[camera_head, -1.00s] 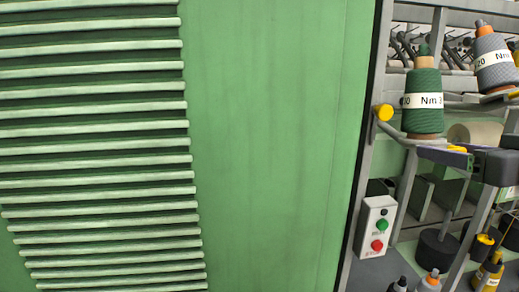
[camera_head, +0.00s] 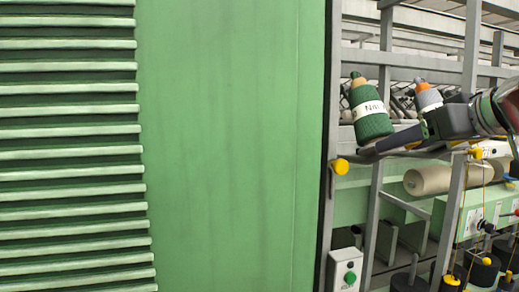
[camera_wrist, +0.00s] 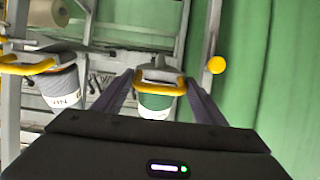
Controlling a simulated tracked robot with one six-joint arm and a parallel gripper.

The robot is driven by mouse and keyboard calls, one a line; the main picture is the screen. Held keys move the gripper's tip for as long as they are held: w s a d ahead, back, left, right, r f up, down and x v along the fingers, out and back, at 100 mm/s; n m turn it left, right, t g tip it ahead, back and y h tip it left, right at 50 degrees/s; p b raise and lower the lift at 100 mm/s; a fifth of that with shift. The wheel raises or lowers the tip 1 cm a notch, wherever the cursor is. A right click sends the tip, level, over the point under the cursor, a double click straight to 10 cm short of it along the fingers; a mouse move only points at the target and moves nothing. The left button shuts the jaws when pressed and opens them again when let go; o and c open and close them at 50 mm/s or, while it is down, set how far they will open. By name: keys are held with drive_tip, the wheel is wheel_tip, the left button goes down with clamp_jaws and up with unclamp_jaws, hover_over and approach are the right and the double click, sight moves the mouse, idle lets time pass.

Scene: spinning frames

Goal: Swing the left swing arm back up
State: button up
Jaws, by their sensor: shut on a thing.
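My gripper (camera_head: 424,131) is at the arm's free end. In the wrist view my gripper (camera_wrist: 158,82) is shut on the arm's yellow handle (camera_wrist: 172,75), between two dark fingers. In the head view my gripper partly hides the grip.
A grey cone (camera_head: 428,98) with an orange top stands just behind. A yellow knob (camera_head: 340,166) sits on the post beside the large green panel (camera_head: 230,140). A control box (camera_head: 345,270) is below. Frame bars and a beige roll (camera_head: 428,179) lie around my arm.

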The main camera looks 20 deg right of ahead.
drive_tip(key=shift+w+d+r, duration=0.1)
drive_tip(key=shift+d+r, duration=0.05)
drive_tip(key=shift+r, duration=0.45)
drive_tip(key=o, duration=1.2)
drive_tip(key=shift+f, duration=0.1)
drive_tip(key=shift+s, duration=0.4)
drive_tip(key=v, duration=1.3)
drive_tip(key=shift+w, duration=0.1)
